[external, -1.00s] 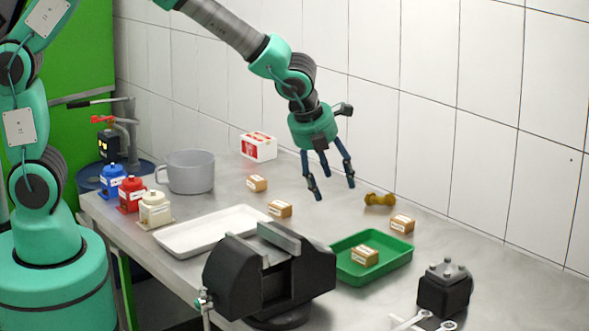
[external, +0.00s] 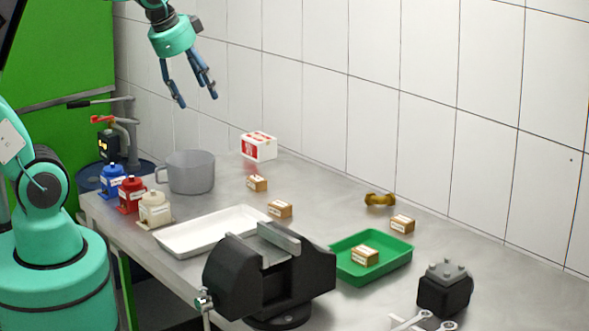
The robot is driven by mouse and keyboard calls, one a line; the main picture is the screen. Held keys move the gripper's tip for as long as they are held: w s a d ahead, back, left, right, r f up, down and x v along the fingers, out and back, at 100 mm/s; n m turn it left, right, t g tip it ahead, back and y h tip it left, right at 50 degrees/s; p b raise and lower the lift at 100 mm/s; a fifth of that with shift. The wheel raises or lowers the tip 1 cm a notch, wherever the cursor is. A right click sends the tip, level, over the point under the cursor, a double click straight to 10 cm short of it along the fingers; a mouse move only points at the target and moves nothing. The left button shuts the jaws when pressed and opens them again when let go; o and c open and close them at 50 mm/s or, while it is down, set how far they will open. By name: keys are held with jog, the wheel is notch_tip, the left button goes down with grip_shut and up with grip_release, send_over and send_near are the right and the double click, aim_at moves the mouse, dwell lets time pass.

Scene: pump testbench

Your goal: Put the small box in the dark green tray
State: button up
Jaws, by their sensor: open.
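The dark green tray (external: 344,270) lies on the table right of the vise. A small brown box (external: 365,255) rests inside it. Other small brown boxes stand on the table: one right behind the tray (external: 402,224), one behind the white tray (external: 279,209), and one near the grey pot (external: 257,184). My gripper (external: 192,101) is open and empty, high above the grey pot, well away from all the small boxes.
A black vise (external: 270,280) stands at the front middle beside a white tray (external: 213,232). A grey pot (external: 191,173), several small bottles (external: 131,194), a red-white carton (external: 259,146), a brass fitting (external: 380,199) and a dark pump part (external: 444,288) also stand there.

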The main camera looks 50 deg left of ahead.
jog(key=s+a+r+n, duration=0.1)
jog(key=s+a+n, duration=0.1)
jog(key=s+n, duration=0.2)
jog(key=s+a+r+n, duration=0.1)
jog(key=s+n, duration=0.3)
jog(key=s, duration=0.4)
jog(key=shift+a+n+t, duration=0.4)
jog(key=shift+a, duration=0.45)
jog(key=shift+w+d+f, duration=0.4)
